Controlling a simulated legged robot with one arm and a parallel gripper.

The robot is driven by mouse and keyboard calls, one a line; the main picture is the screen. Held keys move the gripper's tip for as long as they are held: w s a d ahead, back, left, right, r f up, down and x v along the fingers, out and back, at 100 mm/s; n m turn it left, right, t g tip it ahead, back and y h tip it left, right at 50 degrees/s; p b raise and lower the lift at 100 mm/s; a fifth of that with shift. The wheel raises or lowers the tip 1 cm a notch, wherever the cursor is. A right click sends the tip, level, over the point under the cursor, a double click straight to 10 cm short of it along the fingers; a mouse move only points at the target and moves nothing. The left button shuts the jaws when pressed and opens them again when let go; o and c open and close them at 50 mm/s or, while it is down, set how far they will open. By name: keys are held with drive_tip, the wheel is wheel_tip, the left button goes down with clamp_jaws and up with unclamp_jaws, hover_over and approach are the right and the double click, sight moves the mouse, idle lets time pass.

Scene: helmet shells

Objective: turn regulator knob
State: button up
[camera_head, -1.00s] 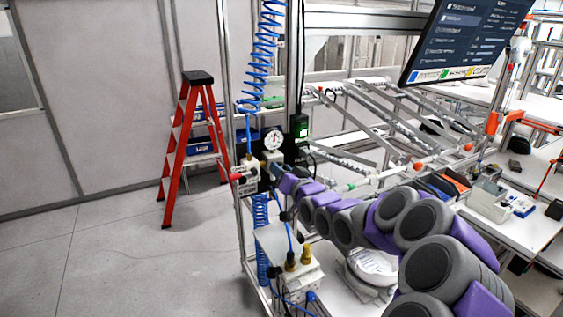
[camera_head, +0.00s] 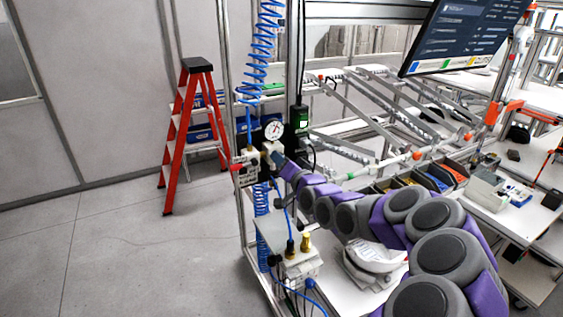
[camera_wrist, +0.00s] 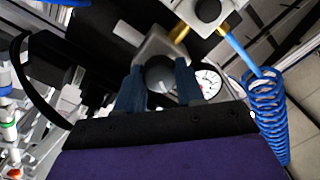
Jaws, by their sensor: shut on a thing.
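Behind the knob is the pale regulator body (camera_wrist: 160,44) with brass fittings. The round white pressure gauge (camera_wrist: 208,82) sits just right of the fingers. In the head view the gauge (camera_head: 273,130) shows above the regulator, and my gripper (camera_head: 277,160) reaches it from the right. The knob itself is hidden by my gripper there.
A coiled blue hose (camera_head: 261,50) hangs above the regulator, and another coil (camera_wrist: 268,105) is close right of my gripper in the wrist view. Metal frame posts and sloped rails (camera_head: 400,110) surround the arm. A red stepladder (camera_head: 190,130) stands left on open floor.

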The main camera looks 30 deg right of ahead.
drive_tip(key=o, duration=0.6)
drive_tip(key=shift+d+r, duration=0.1)
drive_tip(key=o, duration=0.4)
drive_tip(key=shift+d, duration=0.15)
drive_tip(key=shift+o, duration=0.2)
drive_tip(key=shift+s, duration=0.15)
drive_tip(key=s+b, duration=0.6)
drive_tip(key=s, duration=1.1)
drive_tip(key=shift+d+b, duration=0.35)
drive_tip(key=shift+d, duration=0.05)
drive_tip(key=shift+f, duration=0.2)
